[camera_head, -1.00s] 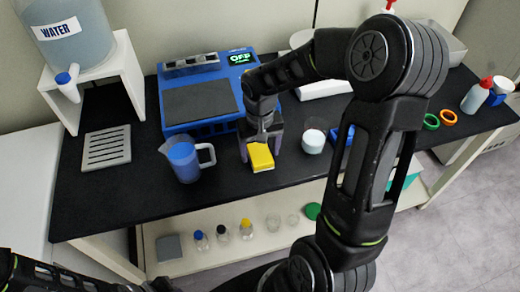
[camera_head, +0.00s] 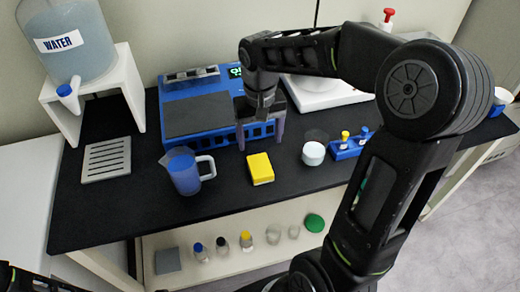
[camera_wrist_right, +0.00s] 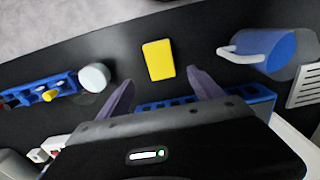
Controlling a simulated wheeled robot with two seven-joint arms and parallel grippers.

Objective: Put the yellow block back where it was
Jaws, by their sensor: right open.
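The yellow block (camera_head: 260,168) lies on the black bench top, in front of the blue machine and between the blue jug and a white round container. It also shows in the right wrist view (camera_wrist_right: 158,59), apart from the fingers. My right gripper (camera_head: 260,142) is open and empty, behind the block and close to the front of the blue machine. In the right wrist view its two fingers (camera_wrist_right: 163,92) are spread wide, with the block beyond their tips. My left gripper is not seen; only a bit of dark arm shows at the lower left edge.
The blue jug (camera_head: 183,172) stands left of the block. The white container (camera_head: 313,154) and a blue rack (camera_head: 349,148) with small vials stand right. The blue machine (camera_head: 200,108) is behind. A slotted grey plate (camera_head: 106,159) lies left. Bench in front of the block is clear.

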